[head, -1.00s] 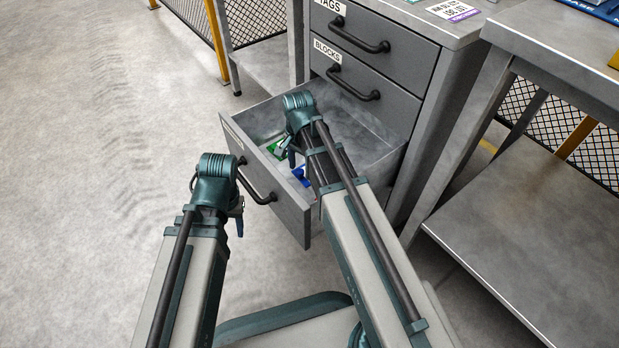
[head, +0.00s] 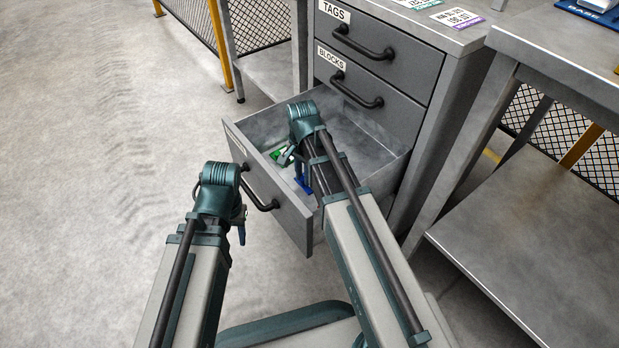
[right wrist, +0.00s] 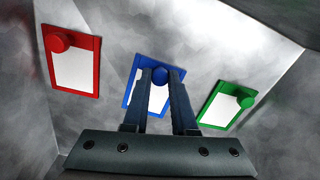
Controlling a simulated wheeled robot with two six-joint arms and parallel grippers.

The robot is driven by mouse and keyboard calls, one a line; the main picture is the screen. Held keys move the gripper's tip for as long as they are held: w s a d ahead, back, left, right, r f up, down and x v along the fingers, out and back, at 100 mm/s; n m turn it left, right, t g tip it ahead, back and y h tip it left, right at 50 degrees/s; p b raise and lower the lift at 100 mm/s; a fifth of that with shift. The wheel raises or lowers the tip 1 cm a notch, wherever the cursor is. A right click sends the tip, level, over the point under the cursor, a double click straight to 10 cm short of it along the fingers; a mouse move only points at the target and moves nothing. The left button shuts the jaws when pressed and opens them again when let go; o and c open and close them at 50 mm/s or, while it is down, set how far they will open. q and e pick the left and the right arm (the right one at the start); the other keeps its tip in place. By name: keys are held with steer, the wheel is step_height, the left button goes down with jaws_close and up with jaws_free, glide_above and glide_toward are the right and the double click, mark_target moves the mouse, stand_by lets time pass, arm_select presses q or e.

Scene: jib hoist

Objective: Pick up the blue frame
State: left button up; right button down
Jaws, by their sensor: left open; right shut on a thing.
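The blue frame (right wrist: 128,95) has a white panel and a round blue knob. It lies in the open drawer (head: 270,203), between a red frame (right wrist: 74,88) on the left and a green frame (right wrist: 208,112) on the right. My right gripper (right wrist: 161,76) is shut on the blue frame's knob; its fingers cover part of the panel. I cannot tell whether the frame is clear of the drawer floor. In the head view my right arm hides most of the frame. My left gripper (head: 241,232) is open and empty, outside the drawer front.
Closed drawers labelled TAGS (head: 362,42) and BLOCKS (head: 350,80) are above the open one. The drawer walls surround my right gripper. A metal bench (head: 550,220) stands at the right. The floor at the left is clear.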

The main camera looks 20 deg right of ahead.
step_height(320, 180, up, 10)
steer(key=p, duration=1)
